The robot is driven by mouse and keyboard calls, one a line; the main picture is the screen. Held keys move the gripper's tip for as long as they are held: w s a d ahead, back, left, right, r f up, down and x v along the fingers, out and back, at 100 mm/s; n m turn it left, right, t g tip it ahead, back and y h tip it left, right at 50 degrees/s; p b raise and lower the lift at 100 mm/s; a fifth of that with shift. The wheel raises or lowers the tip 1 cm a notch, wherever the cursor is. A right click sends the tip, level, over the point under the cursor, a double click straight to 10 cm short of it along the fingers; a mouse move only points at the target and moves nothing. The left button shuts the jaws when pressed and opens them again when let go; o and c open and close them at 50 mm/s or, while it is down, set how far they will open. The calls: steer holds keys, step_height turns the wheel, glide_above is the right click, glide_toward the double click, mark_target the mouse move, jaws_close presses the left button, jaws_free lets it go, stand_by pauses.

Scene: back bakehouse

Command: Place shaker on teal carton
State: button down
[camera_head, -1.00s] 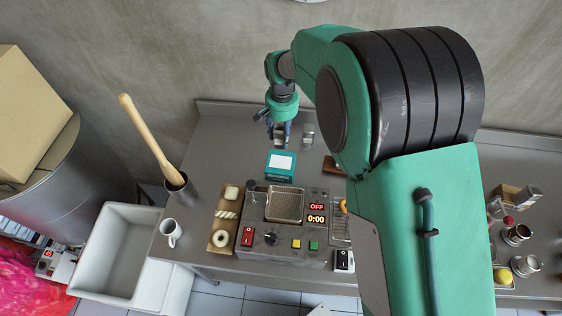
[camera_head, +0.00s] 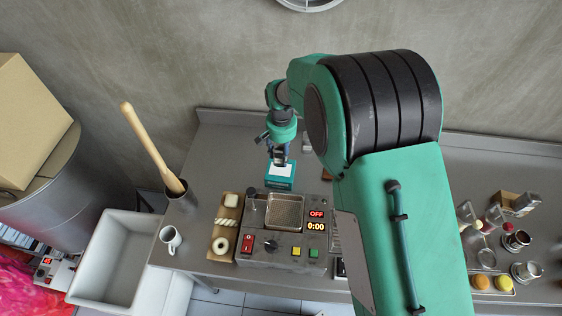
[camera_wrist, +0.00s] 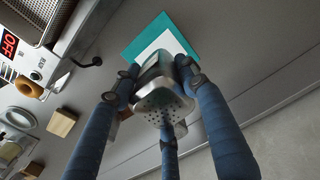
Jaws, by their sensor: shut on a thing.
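The shaker (camera_wrist: 158,100) is a metal vessel with a perforated end, seen large in the wrist view between my blue fingers. My gripper (camera_head: 280,160) is shut on it. In the head view the shaker is mostly hidden by the fingers. The teal carton (camera_head: 281,184) has a white panel on top and stands on the steel counter behind the fryer-like machine. It also shows in the wrist view (camera_wrist: 134,50), beyond the shaker. My gripper is over or just behind the carton in the head view. I cannot tell whether the shaker touches it.
A machine (camera_head: 284,246) with a basket and buttons stands just in front of the carton. A pastry board (camera_head: 225,226), a mug (camera_head: 171,239) and a pot with a wooden pin (camera_head: 180,194) are to the left. Jars and cups (camera_head: 516,241) stand at the right. The counter left of the carton is clear.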

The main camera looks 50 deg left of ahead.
mark_target(281, 145)
steer(key=shift+f, duration=0.5)
steer(key=shift+f, duration=0.15)
steer(key=shift+f, duration=1.75)
steer(key=shift+f, duration=0.15)
steer(key=c, duration=1)
jaws_free()
step_height(281, 145, up, 12)
steer(key=shift+r+b, duration=0.15)
steer(key=shift+b, duration=0.2)
